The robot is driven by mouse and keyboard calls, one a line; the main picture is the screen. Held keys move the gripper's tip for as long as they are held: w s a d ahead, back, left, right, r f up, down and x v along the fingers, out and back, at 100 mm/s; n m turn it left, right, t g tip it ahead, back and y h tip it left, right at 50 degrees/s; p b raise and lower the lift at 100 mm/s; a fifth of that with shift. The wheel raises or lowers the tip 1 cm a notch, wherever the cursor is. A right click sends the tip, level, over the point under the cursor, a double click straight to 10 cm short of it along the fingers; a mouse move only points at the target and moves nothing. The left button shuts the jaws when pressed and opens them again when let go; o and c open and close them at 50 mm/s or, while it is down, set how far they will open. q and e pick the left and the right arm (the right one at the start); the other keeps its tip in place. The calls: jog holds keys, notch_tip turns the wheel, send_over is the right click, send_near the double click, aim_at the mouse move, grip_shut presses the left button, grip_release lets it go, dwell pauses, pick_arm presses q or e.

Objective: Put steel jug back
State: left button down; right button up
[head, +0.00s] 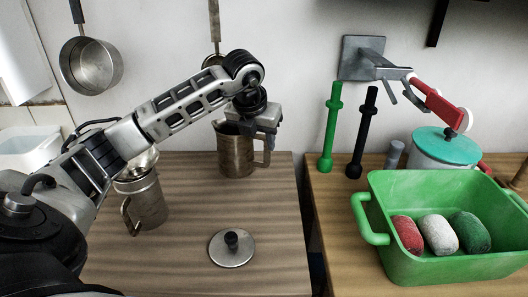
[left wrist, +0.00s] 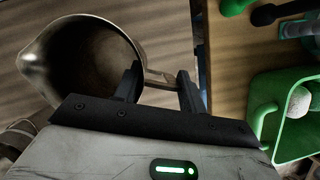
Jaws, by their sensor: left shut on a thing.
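The steel jug (head: 236,155) is an upright, brownish metal jug at the back of the left wooden counter. In the left wrist view its open rim and empty-looking inside (left wrist: 88,62) show, with the spout to the left. My left gripper (head: 268,138) is at its right side, shut on the jug's handle, which lies between the two fingers (left wrist: 160,85). I cannot tell whether the jug's base touches the counter. A second metal jug (head: 148,203) stands nearer on the left, partly hidden behind my left arm. My right gripper is not in view.
A round metal lid with a black knob (head: 231,250) lies at the front of the left counter (head: 190,262). A gap separates the right counter, with a green basin (head: 450,265) of several coloured lumps. Green (head: 330,130) and black (head: 363,130) tools stand behind. A pan (head: 92,66) hangs left.

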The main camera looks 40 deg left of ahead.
pick_arm(q)
jog(key=x, duration=0.7)
jog(key=shift+w+p, duration=0.3)
jog(key=shift+p, duration=0.05)
jog(key=c, duration=0.9)
grip_release()
jog(key=shift+o, duration=0.4)
jog(key=v, duration=1.2)
jog(key=shift+s, duration=0.1)
